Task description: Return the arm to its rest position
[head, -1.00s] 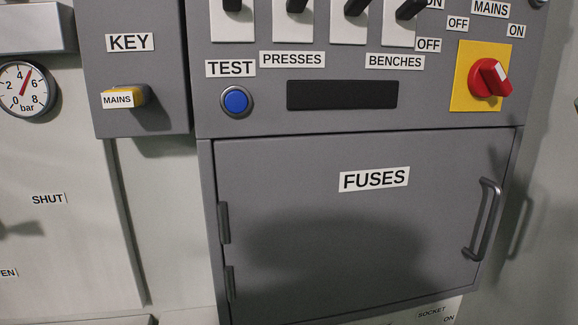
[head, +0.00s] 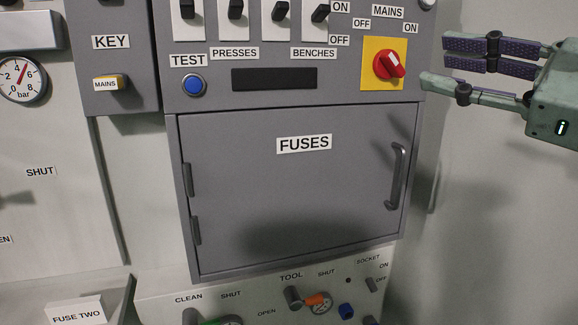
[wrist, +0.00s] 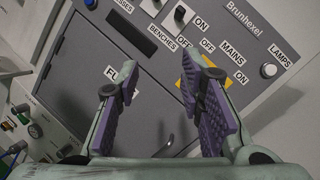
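My gripper (head: 437,62) is at the right of the head view, in front of the wall and beside the grey switch panel. It points left toward the red mains switch (head: 389,65) and appears apart from it. In the wrist view my gripper (wrist: 160,78) shows its two purple-padded fingers spread, with nothing between them. The mains switch sits on a yellow plate, its white mark toward ON. In the wrist view my right finger covers most of that plate. The fuse door (head: 250,190) is shut, its handle (head: 397,176) at the right.
The key box (head: 112,60) with its MAINS key tag (head: 107,83) is at upper left, near a gauge (head: 22,79). Bare wall (head: 490,230) lies right of the panel.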

